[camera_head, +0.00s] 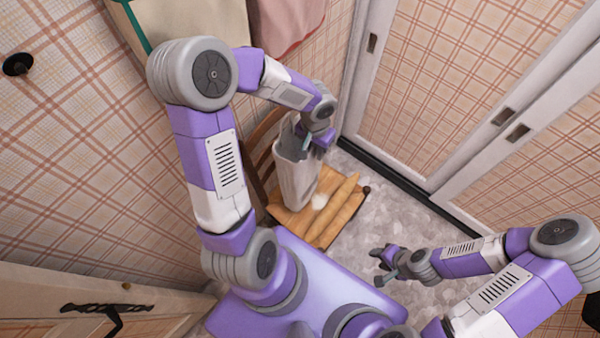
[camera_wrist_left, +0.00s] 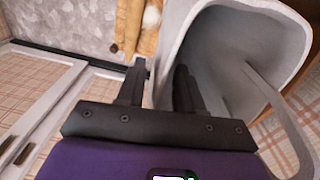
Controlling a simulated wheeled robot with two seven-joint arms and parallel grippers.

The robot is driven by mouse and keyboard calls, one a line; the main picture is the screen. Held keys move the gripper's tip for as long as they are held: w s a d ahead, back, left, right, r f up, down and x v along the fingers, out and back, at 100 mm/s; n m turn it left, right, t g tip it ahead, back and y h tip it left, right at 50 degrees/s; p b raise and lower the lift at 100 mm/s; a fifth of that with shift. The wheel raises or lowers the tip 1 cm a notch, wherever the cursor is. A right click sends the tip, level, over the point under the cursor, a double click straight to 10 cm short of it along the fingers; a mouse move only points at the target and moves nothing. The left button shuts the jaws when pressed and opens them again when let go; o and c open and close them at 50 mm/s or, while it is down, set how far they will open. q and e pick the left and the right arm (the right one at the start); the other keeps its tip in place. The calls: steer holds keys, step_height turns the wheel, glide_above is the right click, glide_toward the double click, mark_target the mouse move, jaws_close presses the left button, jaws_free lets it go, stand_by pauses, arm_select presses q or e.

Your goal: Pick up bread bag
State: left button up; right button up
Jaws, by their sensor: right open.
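My right gripper (camera_head: 382,262) is open and empty, low at the right, away from the bag.
Grey floor (camera_head: 375,215) is clear to the right, up to the panelled doors (camera_head: 445,90).

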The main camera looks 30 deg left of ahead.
arm_select(q)
jaws_close()
steer(key=shift+r, duration=0.1)
stand_by(0.3)
